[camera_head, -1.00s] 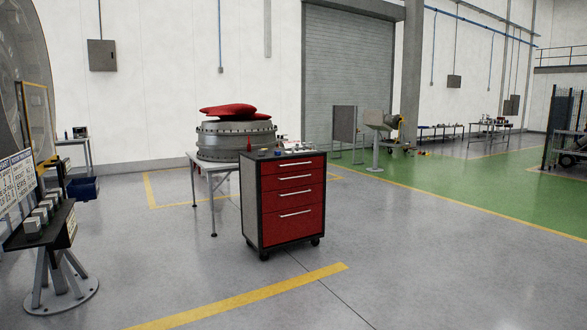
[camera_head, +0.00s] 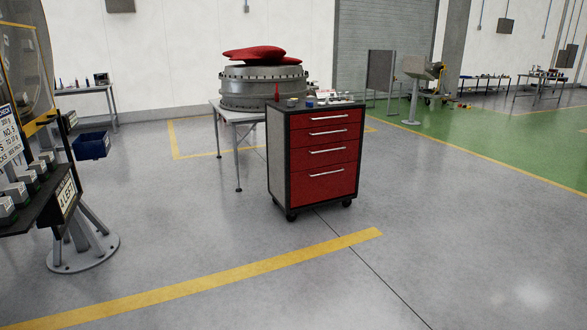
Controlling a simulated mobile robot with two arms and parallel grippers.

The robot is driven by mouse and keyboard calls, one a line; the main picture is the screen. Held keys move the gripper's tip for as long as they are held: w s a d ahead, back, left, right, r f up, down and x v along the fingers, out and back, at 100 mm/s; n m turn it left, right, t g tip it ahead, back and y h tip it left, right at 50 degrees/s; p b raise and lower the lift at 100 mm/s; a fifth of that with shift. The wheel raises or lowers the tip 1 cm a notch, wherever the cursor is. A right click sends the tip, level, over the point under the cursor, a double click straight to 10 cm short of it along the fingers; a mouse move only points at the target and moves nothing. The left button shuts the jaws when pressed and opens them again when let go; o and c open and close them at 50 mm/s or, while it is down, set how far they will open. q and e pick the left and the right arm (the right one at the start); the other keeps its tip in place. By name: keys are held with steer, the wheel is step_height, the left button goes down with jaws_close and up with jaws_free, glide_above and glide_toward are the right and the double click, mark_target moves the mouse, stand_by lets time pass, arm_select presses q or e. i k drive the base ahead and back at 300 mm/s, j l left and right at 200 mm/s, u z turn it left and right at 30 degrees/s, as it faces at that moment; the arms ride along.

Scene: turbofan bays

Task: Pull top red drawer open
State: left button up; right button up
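Several small items lie on the cabinet top, including a red pointed one (camera_head: 276,92). The cabinet is some distance away across the floor. Neither of my grippers shows in this view.
A table (camera_head: 228,113) bearing a round grey engine part (camera_head: 262,88) stands behind the cabinet. At left is a black stand (camera_head: 62,210) with a round foot, with a blue bin (camera_head: 92,146) beyond it. The floor (camera_head: 420,230) before the drawers is clear.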

mark_target(302, 120)
steer(key=i, duration=4.85)
